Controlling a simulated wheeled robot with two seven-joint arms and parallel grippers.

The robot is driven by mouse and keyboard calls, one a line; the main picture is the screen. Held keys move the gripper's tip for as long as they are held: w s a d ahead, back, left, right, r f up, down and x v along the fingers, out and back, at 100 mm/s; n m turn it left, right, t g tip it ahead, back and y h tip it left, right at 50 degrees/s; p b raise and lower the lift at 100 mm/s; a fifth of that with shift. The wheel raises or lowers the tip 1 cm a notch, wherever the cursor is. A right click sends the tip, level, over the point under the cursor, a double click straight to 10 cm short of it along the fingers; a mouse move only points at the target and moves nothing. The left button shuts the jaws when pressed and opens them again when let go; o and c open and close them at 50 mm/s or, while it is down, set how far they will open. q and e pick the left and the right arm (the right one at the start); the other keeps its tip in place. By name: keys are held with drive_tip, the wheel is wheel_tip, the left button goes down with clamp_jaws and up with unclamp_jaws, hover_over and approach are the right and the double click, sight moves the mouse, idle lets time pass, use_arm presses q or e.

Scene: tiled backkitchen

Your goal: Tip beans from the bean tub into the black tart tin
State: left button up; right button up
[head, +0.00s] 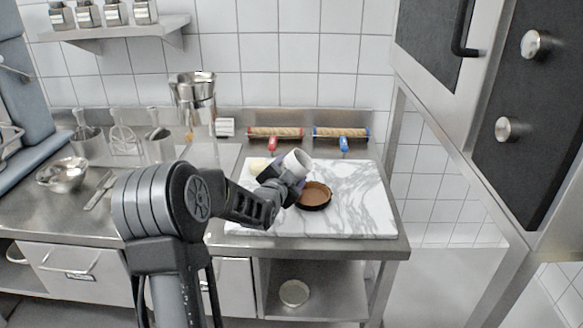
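The black tart tin (327,204) sits on the marble slab, with a smooth brown layer inside it. The bean tub (297,161), with a white rim and a purplish side, is tilted above the slab, just behind and left of the tin. My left gripper (284,181) is at the tub and appears shut on it; its fingers are partly hidden by its own body. I cannot make out any beans, and the inside of the tub is too small to read. My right gripper is not in view.
The marble slab (365,205) has clear room right of the tin. A pale round lump (258,164) lies at its back left. Two rolling pins (276,132) (341,132) lie behind it. Metal pots (195,95) and a bowl (62,174) stand left. A tall oven (500,110) is at right.

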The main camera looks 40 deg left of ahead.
use_arm(q)
drive_tip(key=shift+a+m+p, duration=0.1)
drive_tip(key=shift+m+p, duration=0.3)
drive_tip(key=shift+p, duration=0.1)
drive_tip(key=shift+s+f+m+g+y+p, duration=0.15)
drive_tip(key=shift+m+g+y+p, duration=0.2)
drive_tip(key=shift+m+p, duration=0.95)
drive_tip(key=shift+r+m+g+p, duration=0.25)
drive_tip(key=shift+m+p, duration=0.05)
drive_tip(key=shift+m, duration=0.1)
drive_tip(key=shift+r+m+y+p, duration=0.4)
drive_tip(key=shift+m+p, duration=0.2)
drive_tip(key=shift+p, duration=0.1)
drive_tip(key=shift+w, duration=0.2)
